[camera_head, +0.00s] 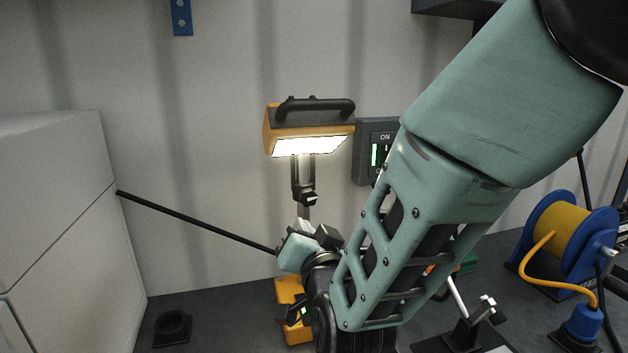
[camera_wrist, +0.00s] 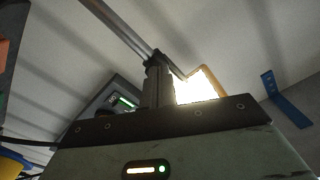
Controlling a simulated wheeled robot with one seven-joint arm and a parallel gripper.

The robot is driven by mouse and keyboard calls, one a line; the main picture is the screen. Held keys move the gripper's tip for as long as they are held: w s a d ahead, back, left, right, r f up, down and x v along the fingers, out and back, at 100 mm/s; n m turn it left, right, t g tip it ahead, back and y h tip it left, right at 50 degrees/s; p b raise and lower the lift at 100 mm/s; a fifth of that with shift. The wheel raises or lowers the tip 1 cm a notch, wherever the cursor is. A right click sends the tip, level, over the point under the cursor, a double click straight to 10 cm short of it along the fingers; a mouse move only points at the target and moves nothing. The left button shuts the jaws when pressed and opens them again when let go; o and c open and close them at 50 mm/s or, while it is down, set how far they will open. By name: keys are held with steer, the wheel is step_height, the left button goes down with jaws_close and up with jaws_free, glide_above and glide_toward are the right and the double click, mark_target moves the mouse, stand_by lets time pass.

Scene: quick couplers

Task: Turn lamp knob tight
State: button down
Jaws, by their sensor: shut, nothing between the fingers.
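The work lamp (camera_head: 310,125) has an orange housing, a black handle and a lit panel; it stands on a post against the wall. The lit panel also shows in the wrist view (camera_wrist: 195,88). The dark lamp knob (camera_head: 310,199) is on the post just below the lamp head. My gripper (camera_head: 312,230) is shut and empty, low in front of the post and a little below the knob. In the wrist view its dark fingers (camera_wrist: 157,85) overlap the post; whether they touch it or the knob I cannot tell. My arm hides part of the orange base (camera_head: 290,291).
A switch box (camera_head: 375,150) marked ON is right of the lamp. A thin black rod (camera_head: 195,221) slants from the white cabinet (camera_head: 60,200) towards my gripper. A blue and yellow reel (camera_head: 560,235) stands at right.

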mark_target(308, 197)
steer(key=shift+r+p, duration=0.15)
steer(key=shift+p, duration=0.45)
steer(key=w+f+p, duration=0.1)
steer(key=w+p, duration=0.5)
steer(key=p, duration=0.5)
steer(key=shift+w+d+f, duration=0.25)
steer(key=shift+d, duration=0.15)
steer(key=shift+r, duration=0.25)
stand_by(0.5)
